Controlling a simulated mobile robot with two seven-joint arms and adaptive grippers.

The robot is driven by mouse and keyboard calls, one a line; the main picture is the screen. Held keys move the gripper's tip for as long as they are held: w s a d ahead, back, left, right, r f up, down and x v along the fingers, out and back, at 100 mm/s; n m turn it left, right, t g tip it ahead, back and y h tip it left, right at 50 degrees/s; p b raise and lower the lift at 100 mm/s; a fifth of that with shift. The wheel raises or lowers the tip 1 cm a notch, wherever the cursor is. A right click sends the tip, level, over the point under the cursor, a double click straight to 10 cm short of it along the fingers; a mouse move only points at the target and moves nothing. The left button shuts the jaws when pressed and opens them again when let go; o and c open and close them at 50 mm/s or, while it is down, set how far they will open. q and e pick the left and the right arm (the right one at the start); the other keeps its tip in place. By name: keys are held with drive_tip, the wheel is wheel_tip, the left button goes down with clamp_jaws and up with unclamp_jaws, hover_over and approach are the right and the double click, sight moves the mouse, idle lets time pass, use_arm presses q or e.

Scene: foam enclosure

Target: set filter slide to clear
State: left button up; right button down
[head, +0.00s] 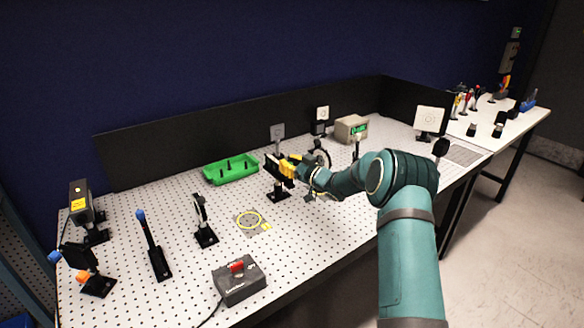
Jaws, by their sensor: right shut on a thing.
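My right gripper (288,167), with yellow fingers, reaches in from the right over the perforated optical table. It is shut on the filter slide (272,168), a dark piece on a short post with a black base (279,193). The fingers and wrist cover much of the slide, so I cannot tell which position it is in. My left gripper is not in view.
A green tray (230,174) stands left of the slide. A grey box with a red switch (239,281) sits at the front. A small display box (351,129) stands behind.

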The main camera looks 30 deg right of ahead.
drive_tip(key=shift+s, duration=0.1)
drive_tip(key=c, duration=1.6)
unclamp_jaws()
drive_tip(key=shift+c, duration=0.2)
drive_tip(key=o, duration=0.8)
drive_tip(key=shift+d, duration=0.1)
drive_tip(key=shift+s, duration=0.15)
drive_tip(key=v, duration=1.2)
